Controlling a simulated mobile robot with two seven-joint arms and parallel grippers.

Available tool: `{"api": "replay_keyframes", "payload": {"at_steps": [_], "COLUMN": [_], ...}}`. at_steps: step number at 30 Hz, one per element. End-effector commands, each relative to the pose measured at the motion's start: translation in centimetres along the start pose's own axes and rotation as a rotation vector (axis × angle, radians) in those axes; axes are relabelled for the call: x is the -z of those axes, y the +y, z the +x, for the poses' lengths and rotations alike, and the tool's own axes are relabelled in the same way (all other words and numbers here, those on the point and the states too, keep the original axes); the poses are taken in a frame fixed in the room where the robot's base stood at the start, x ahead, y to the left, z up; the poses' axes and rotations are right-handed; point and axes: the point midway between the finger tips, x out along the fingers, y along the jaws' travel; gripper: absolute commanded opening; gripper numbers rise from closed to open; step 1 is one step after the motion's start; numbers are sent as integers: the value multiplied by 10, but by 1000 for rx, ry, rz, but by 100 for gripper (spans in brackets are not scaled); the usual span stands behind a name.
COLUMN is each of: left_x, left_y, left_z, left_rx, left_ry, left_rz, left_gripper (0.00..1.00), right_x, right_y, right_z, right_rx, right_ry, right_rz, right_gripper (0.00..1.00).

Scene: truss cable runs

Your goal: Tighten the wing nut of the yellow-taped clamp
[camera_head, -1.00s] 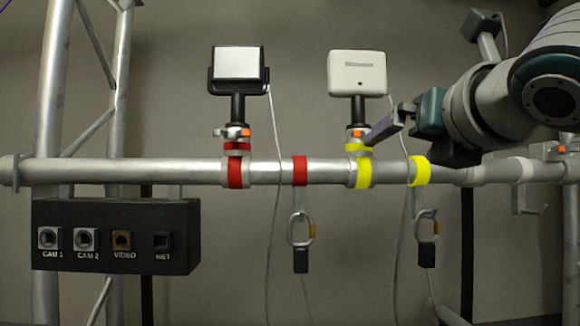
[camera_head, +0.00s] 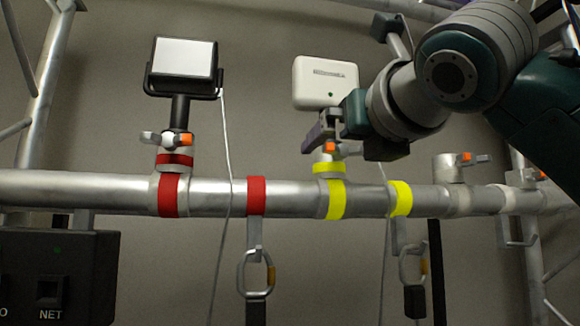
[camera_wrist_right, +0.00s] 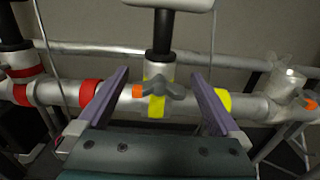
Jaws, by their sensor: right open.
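The yellow-taped clamp (camera_head: 328,168) sits upright on the horizontal pipe under a white box device (camera_head: 325,82). It also shows in the right wrist view (camera_wrist_right: 156,107). Its grey wing nut (camera_wrist_right: 164,88) shows there with an orange mark at its left. In the head view my right gripper mostly hides the nut, leaving an orange bit visible. My right gripper (camera_head: 322,132) is open and empty, in front of the clamp's neck. In the wrist view its two fingers (camera_wrist_right: 159,78) stand left and right of the nut, apart from it. My left gripper is not in view.
A red-taped clamp (camera_head: 174,160) with a screen-like lamp (camera_head: 184,62) stands to the left. Red and yellow bands on the pipe (camera_head: 290,197) carry hanging carabiners (camera_head: 256,272). A thin cable (camera_head: 227,160) hangs between the clamps. A bare clamp (camera_head: 457,170) stands right. A black socket box (camera_head: 60,275) hangs lower left.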

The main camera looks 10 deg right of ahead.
Motion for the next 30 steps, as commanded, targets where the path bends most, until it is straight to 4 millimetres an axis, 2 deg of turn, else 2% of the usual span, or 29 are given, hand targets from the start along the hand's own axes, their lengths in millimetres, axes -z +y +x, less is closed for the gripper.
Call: {"api": "replay_keyframes", "payload": {"at_steps": [8,30], "left_x": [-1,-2], "left_y": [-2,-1], "left_z": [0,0], "left_rx": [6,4], "left_ry": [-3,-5], "left_rz": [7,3], "left_gripper": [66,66], "right_x": [0,0], "right_y": [0,0], "right_z": [0,0], "right_rx": [0,-1], "right_ry": [0,0], "right_rz": [1,1], "right_gripper": [100,19]}}
